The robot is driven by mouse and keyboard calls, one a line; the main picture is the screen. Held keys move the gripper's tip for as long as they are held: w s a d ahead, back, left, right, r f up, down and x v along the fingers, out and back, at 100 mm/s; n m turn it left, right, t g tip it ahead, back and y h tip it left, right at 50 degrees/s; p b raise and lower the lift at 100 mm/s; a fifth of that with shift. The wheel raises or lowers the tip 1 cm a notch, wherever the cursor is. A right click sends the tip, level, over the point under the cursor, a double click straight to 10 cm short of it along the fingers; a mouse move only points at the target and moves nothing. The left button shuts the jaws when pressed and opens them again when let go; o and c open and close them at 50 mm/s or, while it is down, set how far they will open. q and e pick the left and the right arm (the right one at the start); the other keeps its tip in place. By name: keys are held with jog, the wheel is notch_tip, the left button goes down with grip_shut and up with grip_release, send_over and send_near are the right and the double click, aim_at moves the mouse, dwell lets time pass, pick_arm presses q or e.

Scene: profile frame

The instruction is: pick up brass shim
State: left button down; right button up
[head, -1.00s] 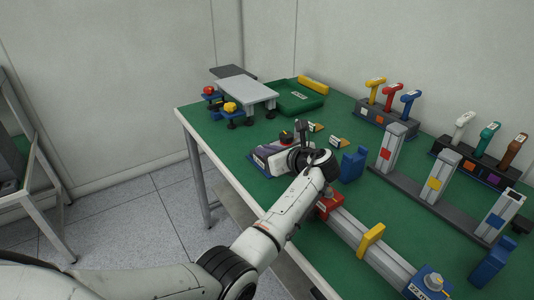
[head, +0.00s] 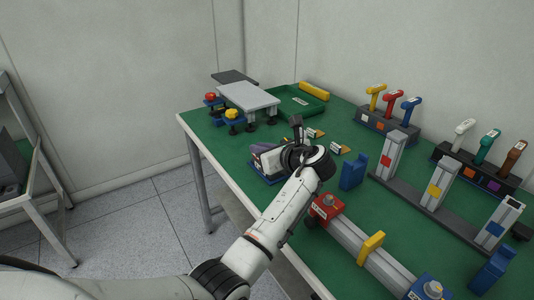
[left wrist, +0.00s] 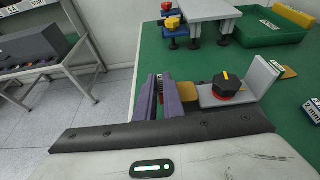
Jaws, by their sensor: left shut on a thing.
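My right gripper does not show.
A grey raised plate (head: 248,95) and a green tray (head: 300,103) stand at the back. A blue block (head: 353,172) stands just right of the gripper. A rail with a red end block (head: 326,207) runs along the front. Tool racks (head: 388,124) line the right.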

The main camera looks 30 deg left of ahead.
pick_arm(q)
jog(key=s+a, duration=0.3)
jog(key=s, duration=0.4)
jog(key=s+a+p, duration=0.1)
jog(key=s+a, duration=0.2)
jog(key=s, duration=0.4)
jog(key=shift+s+f, duration=0.25)
jog(key=shift+s, duration=0.05)
jog(key=s+a+p, duration=0.2)
jog(key=s+p, duration=0.4)
jog(key=s, duration=0.1)
jog(key=shift+a, duration=0.4)
